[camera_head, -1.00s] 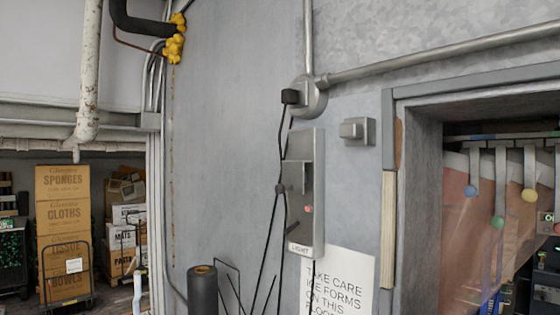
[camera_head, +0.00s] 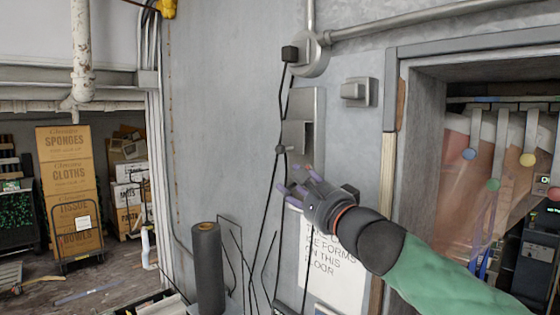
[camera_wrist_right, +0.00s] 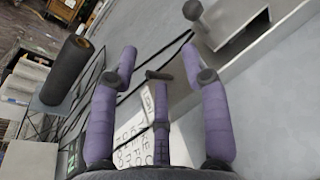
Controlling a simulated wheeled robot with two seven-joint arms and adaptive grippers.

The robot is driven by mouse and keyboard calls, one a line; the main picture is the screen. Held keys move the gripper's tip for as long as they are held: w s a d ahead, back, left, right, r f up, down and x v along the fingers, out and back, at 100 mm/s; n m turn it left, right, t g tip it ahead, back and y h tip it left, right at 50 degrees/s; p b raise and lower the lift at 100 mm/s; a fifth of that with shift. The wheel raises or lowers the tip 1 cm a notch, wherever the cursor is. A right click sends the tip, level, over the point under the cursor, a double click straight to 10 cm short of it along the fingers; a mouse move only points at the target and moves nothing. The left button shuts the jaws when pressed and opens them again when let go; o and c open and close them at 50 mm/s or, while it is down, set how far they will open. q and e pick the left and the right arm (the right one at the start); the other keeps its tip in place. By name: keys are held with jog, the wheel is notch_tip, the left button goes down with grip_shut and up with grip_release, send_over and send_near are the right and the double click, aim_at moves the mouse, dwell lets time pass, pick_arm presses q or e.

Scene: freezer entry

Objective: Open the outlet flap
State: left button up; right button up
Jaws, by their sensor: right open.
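The tall grey metal plate (camera_head: 311,103) is fixed to the wall, and a boxy grey flap (camera_head: 296,136) sticks out from its middle. The flap looks down; how far it is shut I cannot tell. In the right wrist view the flap (camera_wrist_right: 228,30) is at the upper right, beyond the fingertips. My right gripper (camera_head: 298,183) has purple fingers, spread and empty. It is just below the flap, in front of the plate's lower part, which it hides. The gripper (camera_wrist_right: 160,62) also shows in the right wrist view; no finger visibly grips the flap. My left gripper is out of view.
Black cables (camera_head: 266,230) hang left of the plate. A paper notice (camera_head: 330,277) is behind my right arm. A dark roll (camera_head: 207,270) stands at lower left. A switch box (camera_head: 358,92) and a doorway with strip curtain hooks (camera_head: 493,155) are to the right.

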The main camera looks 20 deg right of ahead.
aim_at(283, 152)
notch_tip(283, 152, up, 4)
jog(key=s+t, duration=0.1)
jog(key=s, duration=0.1)
jog(key=shift+m, duration=0.3)
jog(key=x, duration=0.3)
jog(key=p+x, duration=0.1)
jog(key=x, duration=0.3)
jog(key=p+x, duration=0.1)
jog(key=x, duration=0.2)
jog(key=shift+w+d, duration=0.2)
jog(key=shift+d, duration=0.1)
grip_shut()
